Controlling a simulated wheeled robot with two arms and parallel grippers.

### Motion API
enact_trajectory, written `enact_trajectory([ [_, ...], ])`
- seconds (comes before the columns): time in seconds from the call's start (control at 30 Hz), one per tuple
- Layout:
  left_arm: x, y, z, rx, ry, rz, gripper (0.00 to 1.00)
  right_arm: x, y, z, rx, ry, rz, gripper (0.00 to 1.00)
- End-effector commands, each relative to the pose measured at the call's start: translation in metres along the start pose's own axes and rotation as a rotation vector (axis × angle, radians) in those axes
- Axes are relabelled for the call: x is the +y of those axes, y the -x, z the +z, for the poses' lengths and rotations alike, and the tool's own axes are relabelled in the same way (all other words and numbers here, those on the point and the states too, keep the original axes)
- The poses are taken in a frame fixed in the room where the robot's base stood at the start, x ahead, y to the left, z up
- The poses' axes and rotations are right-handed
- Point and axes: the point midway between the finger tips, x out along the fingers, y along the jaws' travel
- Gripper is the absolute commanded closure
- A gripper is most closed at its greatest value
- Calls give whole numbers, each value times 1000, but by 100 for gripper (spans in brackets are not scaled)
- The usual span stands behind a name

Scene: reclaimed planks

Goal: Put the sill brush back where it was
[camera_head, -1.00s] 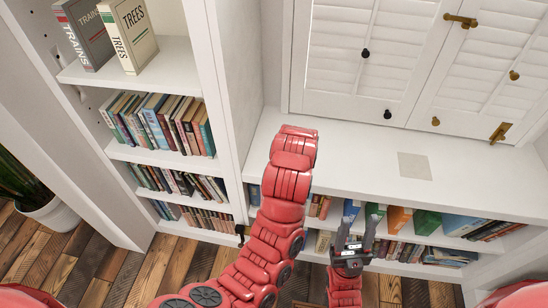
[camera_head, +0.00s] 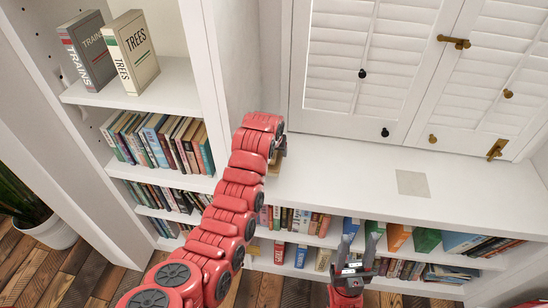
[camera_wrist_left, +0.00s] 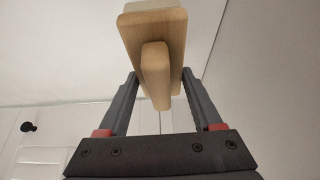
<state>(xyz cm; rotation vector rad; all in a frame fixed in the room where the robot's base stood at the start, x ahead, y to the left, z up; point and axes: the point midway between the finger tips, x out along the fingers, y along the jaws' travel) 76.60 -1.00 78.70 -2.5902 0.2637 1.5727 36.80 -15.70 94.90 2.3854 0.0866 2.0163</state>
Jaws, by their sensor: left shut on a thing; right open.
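The sill brush (camera_wrist_left: 153,30) has a pale wooden block and a wooden handle grip. In the left wrist view my left gripper (camera_wrist_left: 157,85) is shut on it, a finger at each side of the grip. In the head view only a tan bit of the brush (camera_head: 275,164) shows beside my left arm, at the left end of the white sill (camera_head: 340,180); the arm hides the rest. I cannot tell whether the brush touches the sill. A square grey-beige patch (camera_head: 412,183) lies flat on the sill to the right. My right gripper (camera_head: 358,244) is open and empty before the lower shelves.
White shutters (camera_head: 375,70) with dark and brass knobs rise behind the sill. A tall bookcase (camera_head: 190,90) adjoins its left end. Books (camera_head: 397,238) fill the shelves below. The sill's middle and right are clear. A potted plant (camera_head: 50,232) stands at far left.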

Motion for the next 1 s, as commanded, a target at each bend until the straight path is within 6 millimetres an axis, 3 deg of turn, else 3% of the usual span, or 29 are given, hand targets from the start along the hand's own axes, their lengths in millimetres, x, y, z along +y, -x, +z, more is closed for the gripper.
enact_trajectory([
  [0.13,-4,-3,-3,-4,1,0,100,0,-1,0,0,0,0,50],
  [0.37,-3,-32,14,-6,-1,1,100,0,-8,-1,0,0,0,50],
  [0.73,-3,-38,16,-2,-1,1,100,0,-4,-1,0,0,0,50],
  [0.77,-3,-37,16,-2,-1,1,28,0,-5,-1,0,0,0,50],
  [0.9,-3,-37,16,-2,-1,1,3,0,-6,-1,0,0,0,50],
  [1.0,-3,-37,16,-2,-1,1,3,0,-6,-1,0,0,0,50],
])
